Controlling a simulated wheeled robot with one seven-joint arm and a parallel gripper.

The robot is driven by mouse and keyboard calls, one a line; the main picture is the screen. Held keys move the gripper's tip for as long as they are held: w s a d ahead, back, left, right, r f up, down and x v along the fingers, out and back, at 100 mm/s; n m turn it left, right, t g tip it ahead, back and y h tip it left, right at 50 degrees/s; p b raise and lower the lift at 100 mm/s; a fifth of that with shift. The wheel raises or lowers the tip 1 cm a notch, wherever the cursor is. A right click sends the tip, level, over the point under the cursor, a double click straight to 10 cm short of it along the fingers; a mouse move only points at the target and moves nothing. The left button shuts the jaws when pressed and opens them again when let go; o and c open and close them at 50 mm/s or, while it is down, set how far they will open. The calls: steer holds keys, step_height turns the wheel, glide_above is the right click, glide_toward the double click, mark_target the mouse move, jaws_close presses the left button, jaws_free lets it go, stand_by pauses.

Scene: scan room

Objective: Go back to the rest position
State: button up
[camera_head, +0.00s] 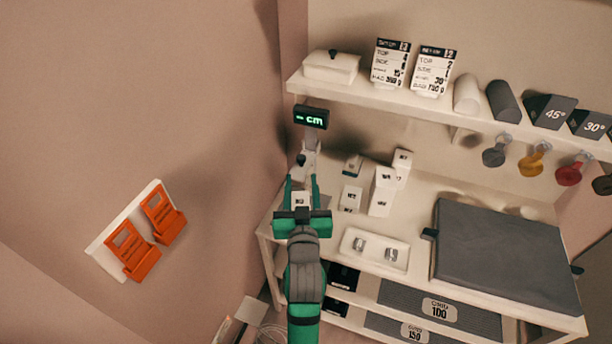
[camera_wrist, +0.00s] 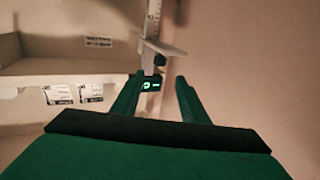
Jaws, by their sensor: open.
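My gripper (camera_head: 301,190) is at the end of my green and grey arm, over the left end of the white table. Its two green fingers are apart. In the wrist view my gripper (camera_wrist: 160,90) also shows spread fingers with nothing held between them. In the head view a small white labelled block (camera_head: 300,200) shows between the fingers; I cannot tell how far below or behind them it is. A measuring stand (camera_head: 309,155) with a black display (camera_head: 311,117) reading "- cm" is just beyond the fingertips. The display also shows in the wrist view (camera_wrist: 151,84).
Several white labelled blocks stand right of my gripper on the white table (camera_head: 420,195). A white tray (camera_head: 376,249) holds two metal pieces. A dark grey pad (camera_head: 500,255) lies at right. A shelf (camera_head: 430,105) runs above. Orange holders (camera_head: 145,232) hang on the left wall.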

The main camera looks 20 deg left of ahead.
steer(key=s+d+f+m+h, duration=0.3)
steer(key=s+d+f+h, duration=0.1)
steer(key=s+d+f, duration=1.1)
steer(key=s+d+f+m+h, duration=0.1)
steer(key=s+d, duration=0.3)
steer(key=s, duration=0.7)
steer(key=s+d+m+g+h, duration=0.1)
steer(key=s+d, duration=0.3)
steer(key=s, duration=0.8)
steer(key=shift+f+h, duration=0.35)
steer(key=shift+h, duration=0.45)
